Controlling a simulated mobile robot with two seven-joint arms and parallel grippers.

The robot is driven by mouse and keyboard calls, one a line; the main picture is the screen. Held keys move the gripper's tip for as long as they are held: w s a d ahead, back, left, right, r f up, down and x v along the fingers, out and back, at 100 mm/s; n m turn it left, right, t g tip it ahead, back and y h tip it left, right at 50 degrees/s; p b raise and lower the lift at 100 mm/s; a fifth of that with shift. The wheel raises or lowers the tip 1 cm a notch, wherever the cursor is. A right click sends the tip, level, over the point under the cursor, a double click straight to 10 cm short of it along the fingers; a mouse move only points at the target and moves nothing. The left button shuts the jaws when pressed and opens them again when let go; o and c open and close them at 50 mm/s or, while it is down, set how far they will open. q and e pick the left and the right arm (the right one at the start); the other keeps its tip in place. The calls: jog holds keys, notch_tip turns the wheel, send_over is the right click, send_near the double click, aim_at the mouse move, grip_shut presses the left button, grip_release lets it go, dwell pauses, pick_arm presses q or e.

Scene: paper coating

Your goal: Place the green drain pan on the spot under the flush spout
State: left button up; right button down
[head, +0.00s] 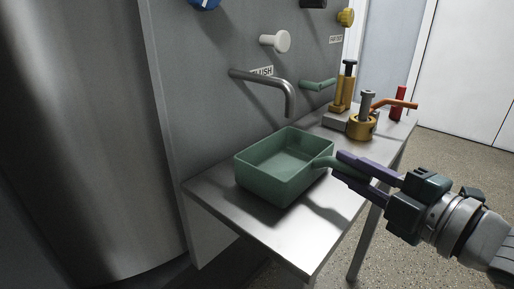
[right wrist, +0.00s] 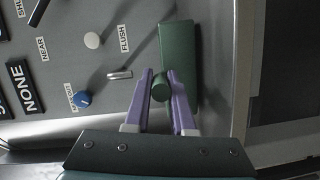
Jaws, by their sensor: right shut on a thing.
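The green drain pan (head: 262,186) is an open rectangular tray with a stub handle (head: 324,162) on its right side. It is upright at the metal shelf; I cannot tell if it rests on it or hangs just above. My right gripper (head: 339,165) is shut on the handle. The right wrist view shows the fingers (right wrist: 160,88) on either side of the handle, with the pan (right wrist: 181,50) beyond. The grey flush spout (head: 266,79) comes out of the wall panel, its tip bent down above the pan's back rim in the picture. The spot is not visible. My left gripper is not in view.
The metal shelf (head: 290,244) has bare room in front of the pan. A white knob (head: 276,41) sits above the flush spout. A large metal drum (head: 75,140) is at left.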

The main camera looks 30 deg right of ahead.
jog(key=shift+f, duration=0.15)
jog(key=shift+f, duration=0.2)
jog(key=c, duration=0.8)
grip_release()
jog(key=shift+o, duration=0.2)
